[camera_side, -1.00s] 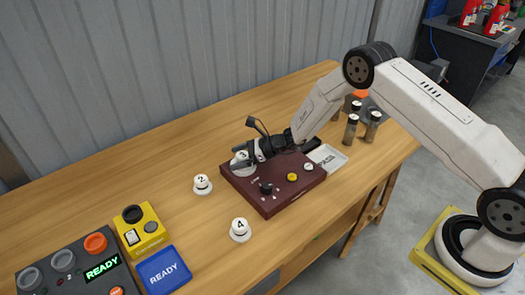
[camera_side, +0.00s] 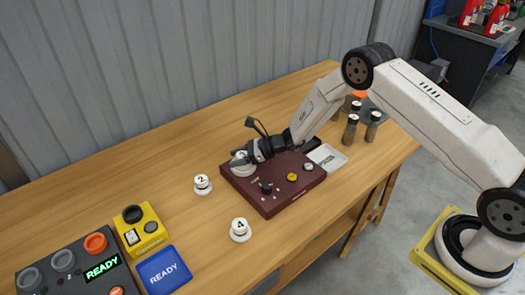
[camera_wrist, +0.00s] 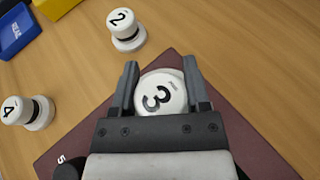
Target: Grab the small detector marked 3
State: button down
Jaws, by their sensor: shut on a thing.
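The small white detector marked 3 (camera_wrist: 160,92) sits between the two fingers of my gripper (camera_wrist: 160,82) in the wrist view, with its 3 facing the camera. My gripper is shut on it. In the side view the detector (camera_side: 241,158) shows partly behind my gripper (camera_side: 247,157), at the back left corner of the dark red panel (camera_side: 262,203). Whether it touches the panel is hard to tell.
White detectors marked 2 (camera_side: 202,185) and 4 (camera_side: 240,230) stand on the wooden table left of and in front of the panel. Dark bottles (camera_side: 351,130) stand at the right.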

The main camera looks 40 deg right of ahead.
aim_at(237, 155)
jog(key=shift+r, duration=0.15)
jog(key=shift+r, duration=0.4)
notch_tip(237, 155, up, 2)
jog(key=shift+s+r, duration=0.1)
jog(key=shift+r, duration=0.15)
jog(key=s+d+r, duration=0.2)
jog(key=s+r, duration=0.7)
jog(key=s, duration=0.4)
jog(key=shift+s+r, duration=0.25)
jog(key=shift+s, duration=0.1)
